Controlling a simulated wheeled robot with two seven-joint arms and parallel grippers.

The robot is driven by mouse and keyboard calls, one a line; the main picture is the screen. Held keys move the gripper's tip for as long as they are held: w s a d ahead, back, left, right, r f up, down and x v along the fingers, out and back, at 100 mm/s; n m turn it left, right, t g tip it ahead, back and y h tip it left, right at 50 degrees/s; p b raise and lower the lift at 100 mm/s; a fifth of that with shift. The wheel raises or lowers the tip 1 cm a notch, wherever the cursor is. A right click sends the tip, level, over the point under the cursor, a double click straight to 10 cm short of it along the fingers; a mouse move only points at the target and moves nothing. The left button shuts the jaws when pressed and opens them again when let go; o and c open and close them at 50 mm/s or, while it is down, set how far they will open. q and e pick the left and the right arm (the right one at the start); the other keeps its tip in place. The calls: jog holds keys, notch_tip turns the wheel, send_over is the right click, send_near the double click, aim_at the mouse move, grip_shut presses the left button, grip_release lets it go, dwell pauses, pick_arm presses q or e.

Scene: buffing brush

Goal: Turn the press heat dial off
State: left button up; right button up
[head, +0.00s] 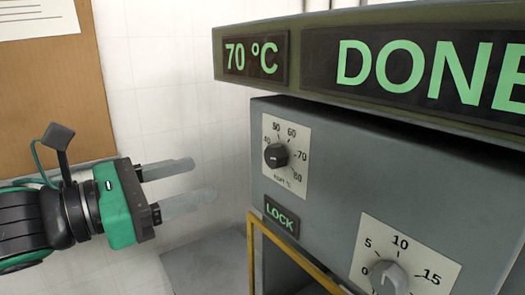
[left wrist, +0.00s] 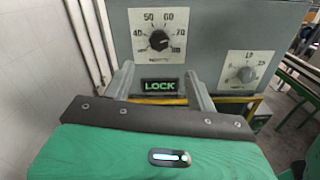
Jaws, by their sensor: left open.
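The heat dial (head: 276,156) is a black round knob on a white scale plate on the grey press front. The scale runs from 40 to 80 °C. It also shows in the left wrist view (left wrist: 158,40), above the fingers; its exact pointer setting is too small to read surely. My left gripper (head: 200,180) is open and empty, left of the press and apart from the dial. In the left wrist view its two fingers (left wrist: 158,74) stand either side of the green LOCK sign, below the dial. My right gripper is not in view.
The press top (head: 365,62) overhangs the dial and shows 70 °C and DONE in green. A LOCK sign (head: 282,217) sits below the dial. A grey timer knob (head: 388,279) is at lower right, near a yellow frame (head: 290,255). White wall lies behind my gripper.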

aim_at(270, 157)
pick_arm(q)
jog(key=p+x, duration=0.5)
jog(key=x, duration=0.6)
jog(key=shift+w+d+r, duration=0.15)
jog(key=shift+w+d, duration=0.05)
jog(key=shift+p+x, duration=0.4)
jog(key=shift+x, duration=0.45)
jog(key=shift+c, duration=0.3)
jog(key=c, duration=0.9)
